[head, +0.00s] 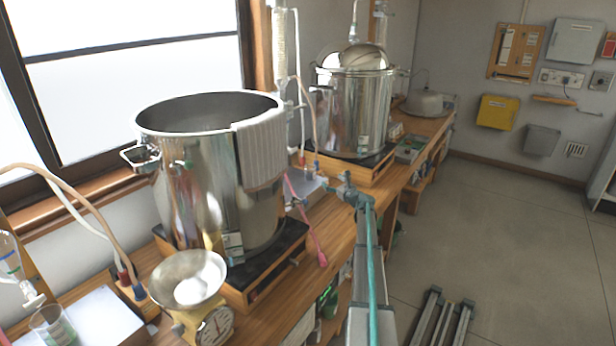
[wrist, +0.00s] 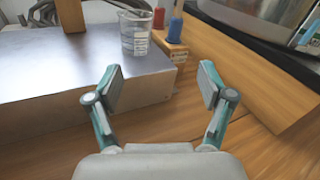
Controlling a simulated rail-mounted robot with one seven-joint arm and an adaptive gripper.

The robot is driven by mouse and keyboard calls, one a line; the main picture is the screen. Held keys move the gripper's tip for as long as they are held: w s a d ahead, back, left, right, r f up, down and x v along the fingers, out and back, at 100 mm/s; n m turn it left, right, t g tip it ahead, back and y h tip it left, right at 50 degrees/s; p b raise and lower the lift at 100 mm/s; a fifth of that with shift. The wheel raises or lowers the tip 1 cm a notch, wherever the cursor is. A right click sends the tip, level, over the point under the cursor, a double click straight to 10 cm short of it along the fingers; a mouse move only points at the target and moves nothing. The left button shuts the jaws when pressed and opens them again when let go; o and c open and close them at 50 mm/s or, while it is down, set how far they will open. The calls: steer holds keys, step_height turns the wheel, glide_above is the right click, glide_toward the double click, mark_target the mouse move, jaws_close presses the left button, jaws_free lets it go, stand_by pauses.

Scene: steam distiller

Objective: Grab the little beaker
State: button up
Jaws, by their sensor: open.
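In the wrist view a small clear beaker (wrist: 134,34) with white markings stands upright near the far right corner of a grey metal box (wrist: 60,72). My gripper (wrist: 160,80) is open and empty, its two teal-and-grey fingers spread wide in front of the box, short of the beaker. In the head view my gripper (head: 342,188) is between the two big pots, beside a pale box top (head: 304,183); I cannot make out a beaker there. Another clear beaker (head: 52,326) stands at the lower left of the head view.
A wooden block with red and blue fittings (wrist: 173,30) stands right beside the beaker. A wooden pot stand (wrist: 250,62) is on the right. Large steel pots (head: 205,165) (head: 350,105) flank my gripper. A scale with a pan (head: 190,280) is at front left.

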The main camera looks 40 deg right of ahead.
mark_target(313, 171)
steer(key=shift+m+y, duration=0.4)
steer(key=shift+m, duration=0.1)
steer(key=w+p, duration=0.1)
steer(key=w, duration=0.3)
steer(key=w+a+p, duration=0.1)
steer(key=w, duration=0.3)
steer(key=w+a+r+p, duration=0.1)
steer(key=w, duration=0.4)
steer(key=shift+w+a+p, duration=0.1)
steer(key=shift+a+p, duration=0.15)
steer(key=shift+p, duration=0.15)
steer(key=shift+f, duration=0.1)
steer(key=c, duration=1.3)
steer(key=shift+o, duration=0.2)
steer(key=shift+r, duration=0.2)
